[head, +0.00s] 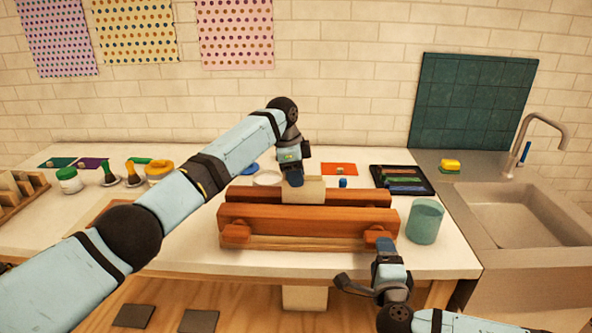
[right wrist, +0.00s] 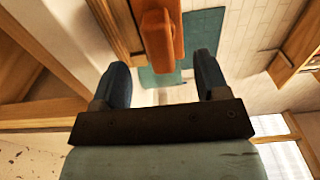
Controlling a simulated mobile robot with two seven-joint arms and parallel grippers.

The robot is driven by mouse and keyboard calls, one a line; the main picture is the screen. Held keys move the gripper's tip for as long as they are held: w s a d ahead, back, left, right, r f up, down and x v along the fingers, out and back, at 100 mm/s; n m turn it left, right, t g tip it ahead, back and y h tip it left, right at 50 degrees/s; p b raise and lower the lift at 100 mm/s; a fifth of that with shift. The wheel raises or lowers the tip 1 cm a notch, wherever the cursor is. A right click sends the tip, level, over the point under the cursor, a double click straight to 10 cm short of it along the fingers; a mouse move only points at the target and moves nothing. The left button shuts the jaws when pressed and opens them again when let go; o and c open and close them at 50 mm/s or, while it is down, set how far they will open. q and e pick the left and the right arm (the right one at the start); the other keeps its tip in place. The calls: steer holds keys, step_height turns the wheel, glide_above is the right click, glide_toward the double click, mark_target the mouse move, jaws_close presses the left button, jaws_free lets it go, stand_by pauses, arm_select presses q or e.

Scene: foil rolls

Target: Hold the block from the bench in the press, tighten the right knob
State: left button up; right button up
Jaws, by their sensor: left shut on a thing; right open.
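The wooden press (head: 300,217) stands on the bench, with two long reddish beams. A pale block (head: 306,190) sits upright between the beams near their middle. My left gripper (head: 293,178) is shut on the block from above. The right knob (head: 374,235) is an orange-brown wing on the front beam's right end; the left knob (head: 236,233) is at its left end. My right gripper (head: 386,246) is open just in front of the right knob. In the right wrist view, the right knob (right wrist: 161,38) lies ahead, between the lines of the two fingers (right wrist: 162,78). I cannot tell whether they touch it.
A teal cup (head: 425,221) stands close to the right of the press and my right gripper. A black tray (head: 402,180) lies behind it. A blue-topped jar (head: 343,183) is behind the press. Brushes and pots stand at left; a sink (head: 520,214) is at right.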

arm_select(q)
steer(key=shift+a+x, duration=0.2)
steer(key=shift+x, duration=0.8)
steer(key=shift+a+x, duration=0.2)
steer(key=shift+x, duration=0.75)
steer(key=shift+f, duration=0.1)
stand_by(0.4)
